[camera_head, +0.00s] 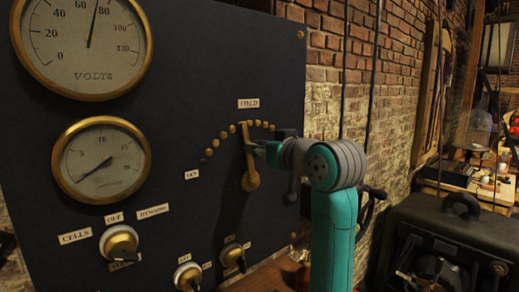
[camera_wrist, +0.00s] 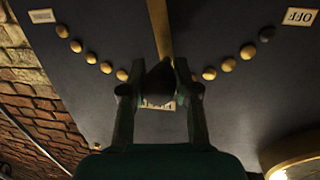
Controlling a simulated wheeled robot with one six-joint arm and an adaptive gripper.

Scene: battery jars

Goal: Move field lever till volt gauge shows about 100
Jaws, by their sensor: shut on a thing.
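The volt gauge (camera_head: 85,65), marked VOLTS, is at upper left in the head view. Its needle points up, between 60 and 80, at roughly 70. The brass field lever (camera_head: 248,165) stands nearly upright under the FIELD label (camera_head: 248,103), its top at the arc of brass studs, near the middle. My gripper (camera_head: 254,147) is shut on the lever from the right.
A lower gauge (camera_head: 100,160) has its needle near the low end. A brick wall (camera_head: 345,60) is right of the panel; a dark machine (camera_head: 440,240) stands at lower right.

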